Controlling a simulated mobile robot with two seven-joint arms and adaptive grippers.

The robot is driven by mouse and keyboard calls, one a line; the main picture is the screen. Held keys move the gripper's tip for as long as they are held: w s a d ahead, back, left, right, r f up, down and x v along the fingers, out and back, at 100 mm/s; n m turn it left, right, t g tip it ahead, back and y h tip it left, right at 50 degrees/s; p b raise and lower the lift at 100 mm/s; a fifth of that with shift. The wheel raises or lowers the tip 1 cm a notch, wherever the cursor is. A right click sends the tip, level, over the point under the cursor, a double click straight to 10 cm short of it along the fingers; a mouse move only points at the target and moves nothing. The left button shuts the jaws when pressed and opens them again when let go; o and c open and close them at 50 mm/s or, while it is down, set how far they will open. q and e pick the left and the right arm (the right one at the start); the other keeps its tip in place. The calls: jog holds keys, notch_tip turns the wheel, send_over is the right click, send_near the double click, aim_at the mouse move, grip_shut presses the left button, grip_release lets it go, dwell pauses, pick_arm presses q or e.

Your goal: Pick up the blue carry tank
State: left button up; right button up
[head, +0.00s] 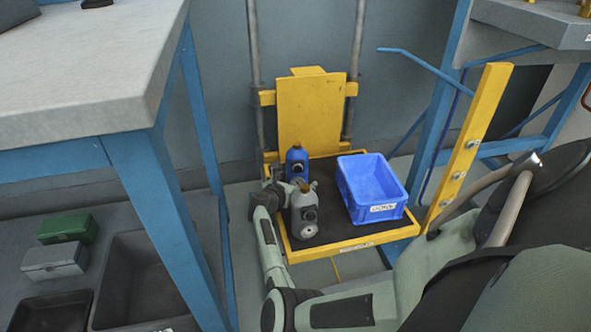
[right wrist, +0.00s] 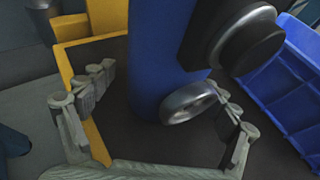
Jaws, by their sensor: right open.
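The blue carry tank (head: 296,161) stands upright on a black-matted yellow platform (head: 402,233), behind a grey tank (head: 304,214). In the right wrist view the blue tank (right wrist: 152,70) fills the middle, with a black knob and a grey ring on its side. My right gripper (right wrist: 160,88) is open, with one finger to each side of the tank's body; I cannot tell whether either finger touches it. In the head view the right gripper is beside the two tanks, partly hidden by the grey one. My left gripper is not in view.
A blue crate (head: 372,212) stands on the platform to the right of the tanks. A yellow post (head: 468,145) rises at the platform's right. A grey-topped bench (head: 90,90) is at left, with bins (head: 148,285) below it.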

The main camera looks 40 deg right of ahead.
jog(key=shift+a, duration=0.1)
jog(key=c, duration=1.6)
jog(key=shift+r, duration=0.15)
jog(key=shift+c, duration=1.2)
